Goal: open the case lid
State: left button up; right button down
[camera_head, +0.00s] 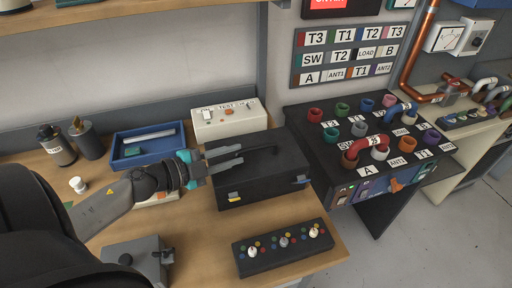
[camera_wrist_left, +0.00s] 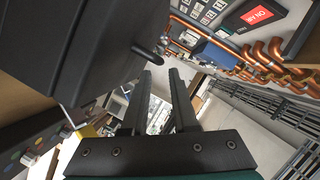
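The black case (camera_head: 262,178) stands on the wooden bench, its lid down, with a yellow mark on its front edge. My left gripper (camera_head: 241,154) reaches in from the left, and its two dark fingers overlap the left part of the case top. In the left wrist view the fingers (camera_wrist_left: 161,76) are parallel with a gap between them and nothing held. The dark case (camera_wrist_left: 85,45) fills the upper left there, with a short dark bar sticking out near the fingertips. I cannot tell whether they touch. My right gripper is not in view.
A black panel with knobs (camera_head: 283,249) lies in front of the case. A white switch box (camera_head: 229,119) stands behind it, and a blue tray (camera_head: 149,147) behind left. A rack with coloured sockets (camera_head: 342,129) stands close on the right. A grey box (camera_head: 138,262) sits at front left.

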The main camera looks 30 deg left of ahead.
aim_at(250, 150)
pick_arm(q)
jog(key=shift+x, duration=3.7)
jog(key=shift+f, duration=0.1)
jog(key=shift+c, duration=0.4)
grip_shut()
